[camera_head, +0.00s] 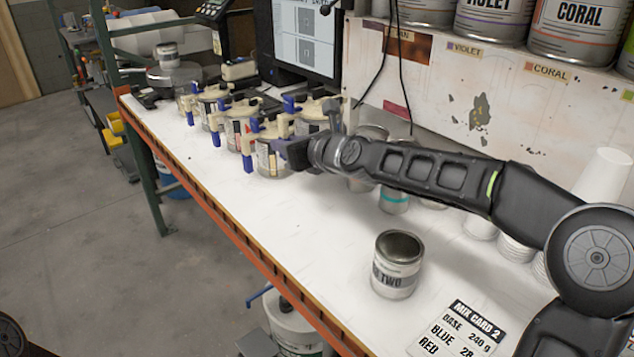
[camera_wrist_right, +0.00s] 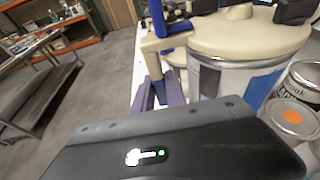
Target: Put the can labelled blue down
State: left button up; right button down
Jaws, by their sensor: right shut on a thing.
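My right gripper (camera_head: 291,152) reaches in from the right to the nearest cream-lidded can (camera_head: 266,158) in a row on the bench. It is shut at this can's near side, on what seems to be part of its fittings; the exact grip is hidden. In the wrist view the fingers (camera_wrist_right: 160,92) are beside the can's clear-looking wall (camera_wrist_right: 225,80), below a cream and blue fitting (camera_wrist_right: 163,38). The can looks upright; I cannot tell whether it touches the bench. No label reading blue is legible. My left gripper is not in view.
Similar lidded cans (camera_head: 207,108) stand behind, close together. An open tin marked TWO (camera_head: 397,268) and a mix card (camera_head: 461,331) are at the front. White cups (camera_head: 607,178) stand at right. The orange bench edge (camera_head: 222,222) is close on the left. The bench (camera_head: 310,225) has clear room in front.

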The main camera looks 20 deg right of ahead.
jog(key=shift+s+a+r, duration=0.1)
jog(key=shift+s+r, duration=0.1)
jog(key=shift+r, duration=0.1)
jog(key=shift+f, duration=0.3)
notch_tip(320, 180, down, 6)
jog(key=shift+w+r, duration=0.1)
jog(key=shift+r, duration=0.05)
jog(key=shift+f, duration=1.9)
jog(key=shift+f, duration=0.15)
jog(key=c, duration=1.4)
grip_release()
jog(key=shift+f, duration=0.1)
jog(key=shift+o, duration=0.2)
